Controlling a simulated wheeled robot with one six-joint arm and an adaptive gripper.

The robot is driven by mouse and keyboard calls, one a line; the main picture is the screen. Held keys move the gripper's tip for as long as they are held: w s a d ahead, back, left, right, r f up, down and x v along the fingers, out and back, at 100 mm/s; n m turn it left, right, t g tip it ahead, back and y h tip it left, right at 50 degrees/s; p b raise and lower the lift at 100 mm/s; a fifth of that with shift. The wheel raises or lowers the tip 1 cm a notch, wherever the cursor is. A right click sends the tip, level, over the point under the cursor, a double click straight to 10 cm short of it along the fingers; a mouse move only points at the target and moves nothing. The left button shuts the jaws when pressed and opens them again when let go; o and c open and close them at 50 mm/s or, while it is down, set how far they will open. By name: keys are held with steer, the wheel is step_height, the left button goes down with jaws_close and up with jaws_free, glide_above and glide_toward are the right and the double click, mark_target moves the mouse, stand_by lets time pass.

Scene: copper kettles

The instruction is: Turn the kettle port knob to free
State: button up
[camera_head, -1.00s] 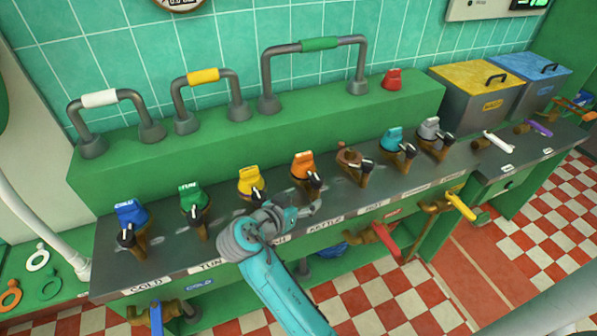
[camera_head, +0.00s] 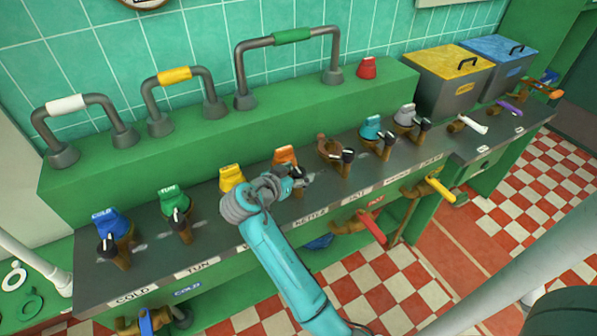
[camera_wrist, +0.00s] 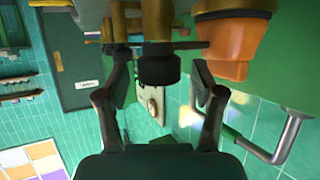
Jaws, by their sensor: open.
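The kettle port is the one behind the "KETTLE" label (camera_head: 310,221) on the dark counter. It has an orange cap (camera_head: 285,156) and a dark knob in front, largely hidden by my gripper (camera_head: 299,177) in the head view. In the wrist view, the orange cap (camera_wrist: 230,45) is at upper right and a dark round knob (camera_wrist: 158,68) is near the centre. My gripper (camera_wrist: 160,85) is open, its two fingers to either side of that knob. I cannot tell whether they touch it. The knob's pointer setting is hidden.
Neighbouring ports stand close along the counter: yellow (camera_head: 232,177) to the left, copper-brown (camera_head: 329,149) to the right, then teal (camera_head: 372,128) and grey (camera_head: 405,116). A green ledge with pipe handles runs behind. A red lever (camera_head: 371,226) sticks out below the counter front.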

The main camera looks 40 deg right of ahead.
steer(key=shift+d+f, duration=0.15)
steer(key=shift+d, duration=0.25)
steer(key=c, duration=1.2)
steer(key=shift+o, duration=0.2)
steer(key=shift+n+t, duration=0.4)
steer(key=n+t+y, duration=0.2)
steer(key=n+t, duration=0.1)
steer(key=t, duration=0.1)
steer(key=shift+s+n, duration=0.1)
steer(key=shift+n, duration=0.3)
steer(key=n+t+y, duration=0.4)
steer(key=n, duration=0.1)
steer(key=shift+n+t+y, duration=0.3)
steer(key=shift+y, duration=0.1)
